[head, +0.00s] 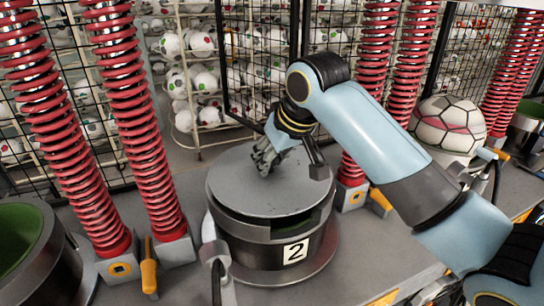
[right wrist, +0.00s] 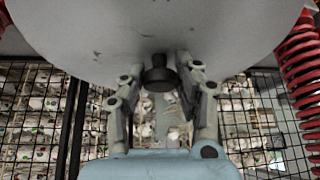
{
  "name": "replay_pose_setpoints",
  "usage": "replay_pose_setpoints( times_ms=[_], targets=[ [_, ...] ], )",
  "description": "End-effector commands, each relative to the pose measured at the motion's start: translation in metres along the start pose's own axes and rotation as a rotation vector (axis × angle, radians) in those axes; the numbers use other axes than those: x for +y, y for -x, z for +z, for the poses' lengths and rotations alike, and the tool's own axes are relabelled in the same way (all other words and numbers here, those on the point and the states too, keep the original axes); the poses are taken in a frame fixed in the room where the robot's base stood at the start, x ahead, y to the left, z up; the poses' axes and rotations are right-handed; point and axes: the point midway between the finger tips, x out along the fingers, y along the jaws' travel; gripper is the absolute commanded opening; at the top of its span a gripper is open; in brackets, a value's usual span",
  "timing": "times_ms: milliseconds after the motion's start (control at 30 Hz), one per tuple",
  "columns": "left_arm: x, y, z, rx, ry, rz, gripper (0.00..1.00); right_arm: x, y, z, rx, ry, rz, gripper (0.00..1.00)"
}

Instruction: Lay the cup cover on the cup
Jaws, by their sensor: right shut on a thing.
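The cup cover (head: 240,193) is a round grey disc above the dark grey cup (head: 255,246), which carries a label "2". A dark gap shows between the cover and the cup; I cannot tell whether the cover touches it anywhere. My right gripper (head: 268,158) is over the middle of the cover. In the right wrist view the cover (right wrist: 225,25) fills the top, and its dark knob (right wrist: 160,76) sits between the fingers of my right gripper (right wrist: 160,90), which is shut on it. In the head view the fingers hide the knob. My left gripper is not in view.
Red coil springs (head: 142,130) stand left of the cup and behind it. A green-lined cup (head: 22,238) is at the far left. A patterned ball (head: 447,124) sits at the right. Mesh fencing and racks of balls (head: 202,42) are behind. Yellow-handled levers (head: 149,268) stand near the cup.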

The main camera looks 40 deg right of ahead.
Motion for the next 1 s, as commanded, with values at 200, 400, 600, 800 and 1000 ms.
replay_pose_setpoints(
  times_ms=[200,400,600,800,1000],
  targets=[
    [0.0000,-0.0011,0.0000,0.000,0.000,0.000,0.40,-0.0002,-0.0031,0.0010,0.004,0.000,0.000,0.00],
    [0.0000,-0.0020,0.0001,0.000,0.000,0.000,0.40,-0.0001,-0.0063,0.0028,0.004,0.000,0.000,0.00],
    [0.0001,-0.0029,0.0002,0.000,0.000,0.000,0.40,0.0000,-0.0096,0.0048,0.003,0.000,0.000,0.00],
    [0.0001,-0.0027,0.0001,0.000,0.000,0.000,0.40,0.0001,-0.0095,0.0049,0.003,0.000,0.000,0.56],
    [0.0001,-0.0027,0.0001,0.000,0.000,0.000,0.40,0.0001,-0.0097,0.0053,0.002,0.000,0.000,0.59]
  ],
)
